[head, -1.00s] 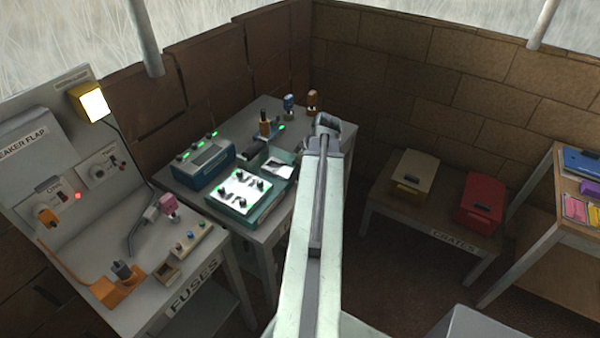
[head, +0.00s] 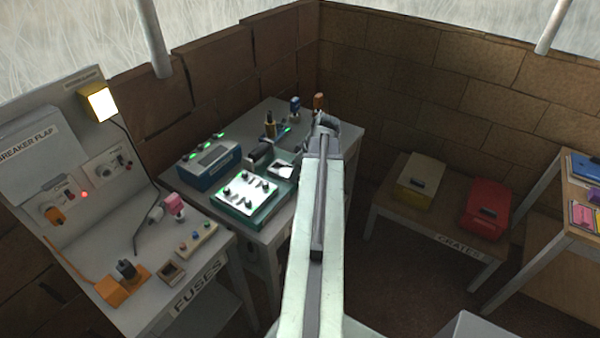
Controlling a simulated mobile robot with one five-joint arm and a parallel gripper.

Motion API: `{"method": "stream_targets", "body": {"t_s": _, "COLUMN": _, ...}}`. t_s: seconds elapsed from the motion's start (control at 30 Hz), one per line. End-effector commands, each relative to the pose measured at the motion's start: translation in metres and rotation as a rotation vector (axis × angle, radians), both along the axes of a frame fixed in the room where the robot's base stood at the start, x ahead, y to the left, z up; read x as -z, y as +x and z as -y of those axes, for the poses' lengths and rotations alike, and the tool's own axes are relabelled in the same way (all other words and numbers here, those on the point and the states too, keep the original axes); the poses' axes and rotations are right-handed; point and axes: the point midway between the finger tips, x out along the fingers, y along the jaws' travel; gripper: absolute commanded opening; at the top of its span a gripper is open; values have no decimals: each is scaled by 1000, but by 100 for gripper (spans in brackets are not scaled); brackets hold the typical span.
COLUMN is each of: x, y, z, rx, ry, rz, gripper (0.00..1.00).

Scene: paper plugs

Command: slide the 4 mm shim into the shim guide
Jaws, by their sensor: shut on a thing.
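My gripper (head: 325,122) is at the far end of my pale arm, over the right part of the back table (head: 345,133). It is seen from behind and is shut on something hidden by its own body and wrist. I cannot make out the 4 mm shim. The shim guide cannot be told for sure among the small fixtures on this table. A dark block (head: 259,151) and a pale plate with a dark mark (head: 284,169) lie left of my gripper. A blue-topped piece (head: 295,106) and an orange-topped piece (head: 319,102) stand behind it, the orange one partly covered.
A blue box with green lights (head: 208,163) and a lit white panel with dark knobs (head: 247,193) stand on the back table. The fuse bench (head: 205,262) is at left. Beige (head: 422,183) and red (head: 484,210) crates sit on a low table at right.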

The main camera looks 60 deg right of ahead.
Motion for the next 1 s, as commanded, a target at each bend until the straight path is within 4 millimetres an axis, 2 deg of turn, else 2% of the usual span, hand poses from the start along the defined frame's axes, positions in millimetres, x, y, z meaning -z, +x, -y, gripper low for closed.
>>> {"method": "stream_targets", "body": {"t_s": 1.0, "x": 0, "y": 23, "z": 1, "rx": 0, "ry": 0, "rz": 0, "gripper": 4}}
